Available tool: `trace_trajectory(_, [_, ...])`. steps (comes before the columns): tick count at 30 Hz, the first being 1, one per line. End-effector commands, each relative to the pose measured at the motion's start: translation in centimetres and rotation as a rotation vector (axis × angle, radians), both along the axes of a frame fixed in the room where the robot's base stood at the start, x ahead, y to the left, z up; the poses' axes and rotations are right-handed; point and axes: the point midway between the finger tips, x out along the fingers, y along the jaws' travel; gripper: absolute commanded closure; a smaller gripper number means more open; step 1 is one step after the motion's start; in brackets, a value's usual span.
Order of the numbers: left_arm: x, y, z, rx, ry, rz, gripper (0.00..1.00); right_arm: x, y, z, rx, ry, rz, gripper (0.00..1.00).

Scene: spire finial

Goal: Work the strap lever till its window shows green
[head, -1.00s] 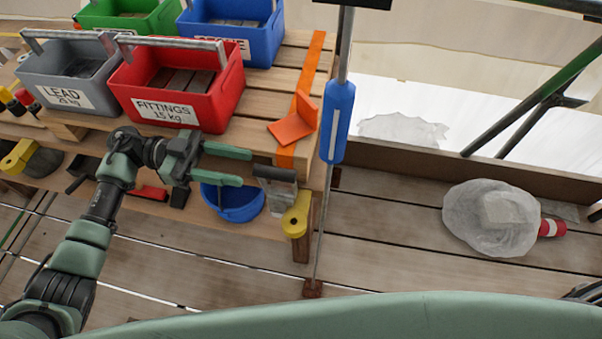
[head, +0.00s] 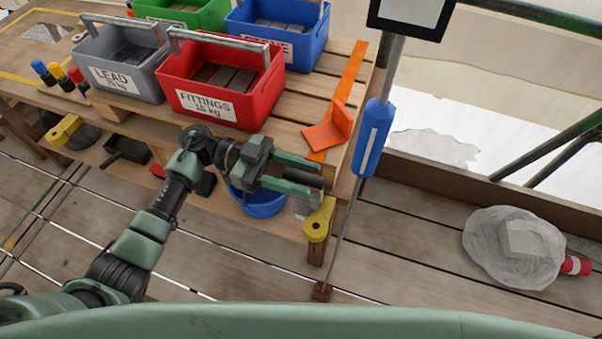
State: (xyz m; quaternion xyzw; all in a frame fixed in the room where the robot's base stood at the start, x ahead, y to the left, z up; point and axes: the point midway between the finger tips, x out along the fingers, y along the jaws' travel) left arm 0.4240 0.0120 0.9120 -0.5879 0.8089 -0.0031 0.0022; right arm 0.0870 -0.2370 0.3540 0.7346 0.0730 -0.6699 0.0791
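An orange strap (head: 356,70) runs over the workbench top, past an orange corner piece (head: 330,128) at the front right edge. The strap lever's dark handle (head: 305,178) shows at the bench's front edge, with a grey metal part (head: 302,208) just below. My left gripper (head: 305,176) is at the lever, one green finger above the handle and one below. The fingers stand apart with the handle between them; I cannot tell whether they touch it. The lever's window is not visible, so its colour cannot be told. My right gripper is out of view.
Red (head: 220,88), grey (head: 118,66) and blue (head: 275,40) crates stand on the bench. A blue tub (head: 258,200) is below the gripper and a yellow piece (head: 318,222) is at the bench corner. A pole with a blue sleeve (head: 372,140) stands close right.

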Motion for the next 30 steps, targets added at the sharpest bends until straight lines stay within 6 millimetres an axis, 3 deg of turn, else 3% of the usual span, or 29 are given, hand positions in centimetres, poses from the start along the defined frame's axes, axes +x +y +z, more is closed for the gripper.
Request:
trace_trajectory(1, [0.01,0.02,0.00,0.000,0.000,0.000,0.74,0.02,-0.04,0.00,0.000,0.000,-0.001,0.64])
trace_trajectory(4, [0.01,0.03,0.00,0.000,0.000,0.000,1.00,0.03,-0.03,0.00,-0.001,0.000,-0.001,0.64])
trace_trajectory(30, [0.04,0.06,0.02,0.000,0.000,0.000,1.00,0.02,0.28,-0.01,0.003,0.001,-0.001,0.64])
